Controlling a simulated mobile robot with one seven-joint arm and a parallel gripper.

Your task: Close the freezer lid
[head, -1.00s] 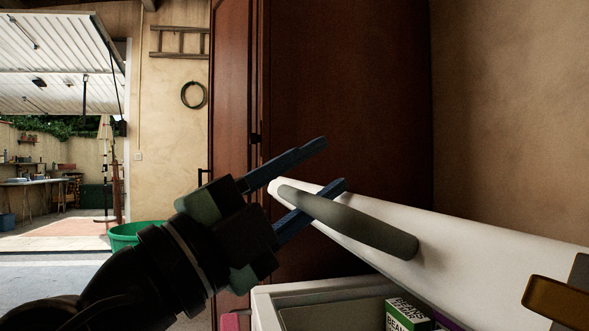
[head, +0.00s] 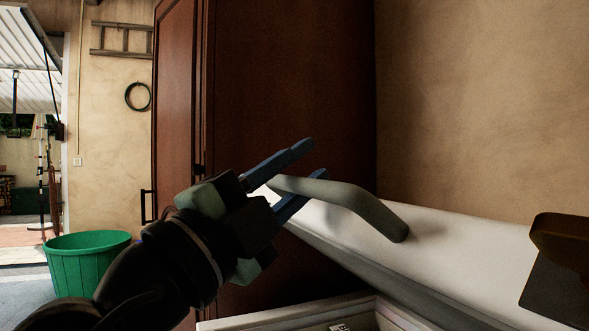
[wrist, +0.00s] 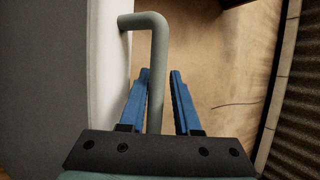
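The white freezer lid (head: 455,237) stands raised and tilted over the freezer body (head: 290,318) in the head view. Its bent grey-green handle (head: 355,203) sticks out from the lid toward my gripper. My gripper (head: 307,160) is open, with its blue fingers at the free end of the handle. In the wrist view, the handle (wrist: 158,60) runs down between the two fingers of my gripper (wrist: 160,75). The bar lies close to the left finger, with a gap to the right finger. I cannot tell whether the left finger touches it.
A tall brown cabinet (head: 285,100) stands behind the lid, against the beige wall (head: 480,90). A green tub (head: 88,265) stands on the floor at left. A dark brown object (head: 562,243) is at the right edge. Little of the freezer's inside shows.

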